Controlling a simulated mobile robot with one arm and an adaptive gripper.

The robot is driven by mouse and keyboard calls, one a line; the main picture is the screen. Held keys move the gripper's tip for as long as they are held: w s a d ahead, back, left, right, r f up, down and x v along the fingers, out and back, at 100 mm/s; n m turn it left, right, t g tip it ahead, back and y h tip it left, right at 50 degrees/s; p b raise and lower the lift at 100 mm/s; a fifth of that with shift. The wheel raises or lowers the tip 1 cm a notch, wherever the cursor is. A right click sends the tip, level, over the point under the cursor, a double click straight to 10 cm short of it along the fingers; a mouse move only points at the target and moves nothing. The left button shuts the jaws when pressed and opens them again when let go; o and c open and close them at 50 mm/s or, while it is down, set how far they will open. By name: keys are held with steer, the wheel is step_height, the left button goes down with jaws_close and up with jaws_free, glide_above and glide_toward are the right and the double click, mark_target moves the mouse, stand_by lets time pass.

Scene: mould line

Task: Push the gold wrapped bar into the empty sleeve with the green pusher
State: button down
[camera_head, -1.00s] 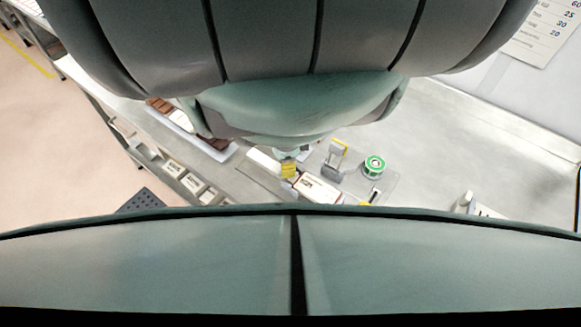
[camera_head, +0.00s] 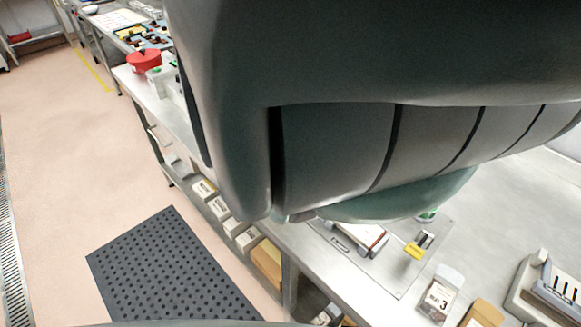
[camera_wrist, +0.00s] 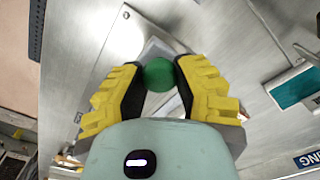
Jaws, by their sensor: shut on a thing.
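My gripper (camera_wrist: 159,80) is shut on the round green knob (camera_wrist: 159,74) of the pusher in the wrist view. The knob sits between the black pads of the yellow fingers. The pusher's lower part is mostly hidden by the knob and fingers. A pale box-like piece (camera_wrist: 156,47) lies just beyond the knob, with a white and reddish edge near the right finger. A white-edged piece with a reddish side (camera_head: 368,238) lies on a grey plate (camera_head: 402,285). I cannot make out the gold bar or the sleeve's opening.
A small box marked 3 (camera_head: 440,293), a tan block (camera_head: 484,314) and a slotted holder (camera_head: 551,289) stand right. Boxes line the shelf below. A dark perforated mat (camera_head: 170,268) lies on the floor.

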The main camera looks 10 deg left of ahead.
steer(key=shift+w+a, duration=0.15)
steer(key=shift+w, duration=0.05)
steer(key=c, duration=0.6)
jaws_free()
steer(key=shift+s+r, duration=0.1)
steer(key=shift+r, duration=3.6)
